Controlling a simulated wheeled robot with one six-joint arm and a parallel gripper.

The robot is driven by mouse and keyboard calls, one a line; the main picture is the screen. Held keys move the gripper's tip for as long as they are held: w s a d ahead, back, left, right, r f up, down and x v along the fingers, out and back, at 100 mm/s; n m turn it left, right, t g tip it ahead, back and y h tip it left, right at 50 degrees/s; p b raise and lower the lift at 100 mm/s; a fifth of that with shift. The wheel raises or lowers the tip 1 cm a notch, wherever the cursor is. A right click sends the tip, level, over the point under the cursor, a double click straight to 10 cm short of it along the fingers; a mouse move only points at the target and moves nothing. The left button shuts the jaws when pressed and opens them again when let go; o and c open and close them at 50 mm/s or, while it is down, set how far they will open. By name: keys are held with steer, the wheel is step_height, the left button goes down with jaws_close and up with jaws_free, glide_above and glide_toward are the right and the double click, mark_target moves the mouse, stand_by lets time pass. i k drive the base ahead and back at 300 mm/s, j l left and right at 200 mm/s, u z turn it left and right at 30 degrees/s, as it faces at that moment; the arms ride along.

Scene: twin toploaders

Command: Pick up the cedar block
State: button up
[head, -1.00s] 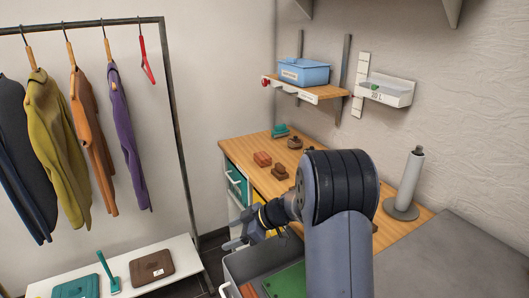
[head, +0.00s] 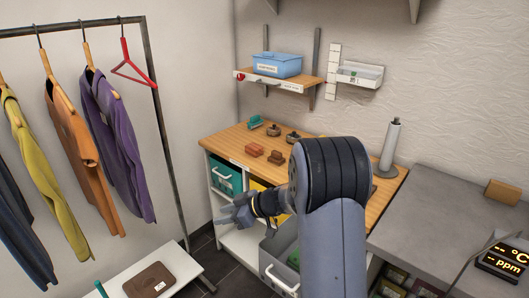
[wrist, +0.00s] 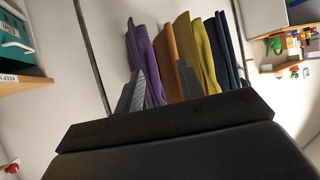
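A tan, wood-coloured block (head: 503,191) lies on the grey counter at the far right of the head view; it looks like the cedar block, though no label shows. My gripper (head: 232,214) is left of my arm, in front of the wooden worktop and far from that block. In the wrist view, the two fingers of my gripper (wrist: 160,82) stand apart with nothing between them. The wrist view faces hanging clothes and does not show the tan block.
The wooden worktop (head: 236,137) holds several small brown and teal items and a grey post (head: 389,146). The grey counter (head: 430,213) is mostly bare, with a lit display (head: 503,259) at its front right. A clothes rack (head: 166,115) and low white bench (head: 185,262) stand left.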

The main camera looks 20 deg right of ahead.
mark_target(256, 150)
steer(key=i+j+z, duration=0.65)
steer(key=j+z, duration=0.35)
steer(key=i+j+z, duration=0.3)
steer(key=i+j, duration=0.15)
steer(key=i, duration=0.2)
